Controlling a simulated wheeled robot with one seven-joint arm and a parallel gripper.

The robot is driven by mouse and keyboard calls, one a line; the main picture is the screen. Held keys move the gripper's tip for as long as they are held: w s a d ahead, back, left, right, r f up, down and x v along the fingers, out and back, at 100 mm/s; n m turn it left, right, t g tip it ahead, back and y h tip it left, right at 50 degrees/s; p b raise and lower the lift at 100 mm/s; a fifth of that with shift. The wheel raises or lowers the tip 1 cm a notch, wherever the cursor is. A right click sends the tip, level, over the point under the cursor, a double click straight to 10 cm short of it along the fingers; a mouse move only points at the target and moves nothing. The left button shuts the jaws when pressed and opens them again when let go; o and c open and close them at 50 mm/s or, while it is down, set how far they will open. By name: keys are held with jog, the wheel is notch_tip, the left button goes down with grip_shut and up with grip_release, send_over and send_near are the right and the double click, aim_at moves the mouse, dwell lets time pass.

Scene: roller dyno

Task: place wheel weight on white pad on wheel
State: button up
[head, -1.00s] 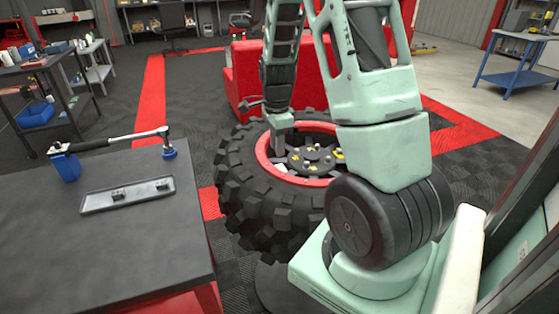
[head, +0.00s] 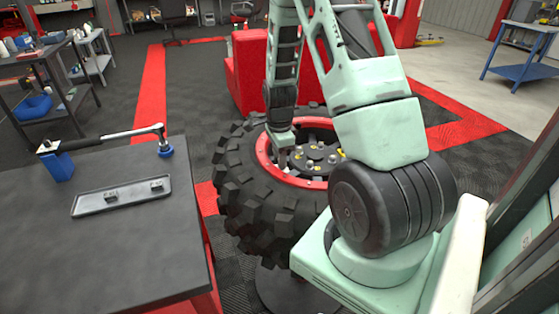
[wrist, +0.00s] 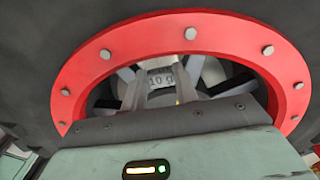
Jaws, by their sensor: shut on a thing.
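The wheel lies flat, with a knobby black tire (head: 250,200) and a red rim ring (head: 262,150) that also shows in the wrist view (wrist: 80,75). My gripper (head: 283,162) reaches down inside the ring at its left side. In the wrist view my gripper (wrist: 160,88) is shut on a small grey wheel weight (wrist: 161,80) marked "10 g", held between the two fingertips. Dark spokes lie behind it. I cannot make out the white pad clearly in either current view; the gripper and weight may cover it.
A dark table (head: 130,250) stands at left with a grey tray (head: 95,208) holding small pieces. A torque wrench (head: 105,139) lies behind the tray. A red cabinet (head: 250,72) stands behind the wheel. The wheel's bolted hub (head: 318,158) rises in its middle.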

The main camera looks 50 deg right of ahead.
jog(key=shift+f, duration=0.55)
jog(key=shift+f, duration=0.15)
jog(key=o, duration=1)
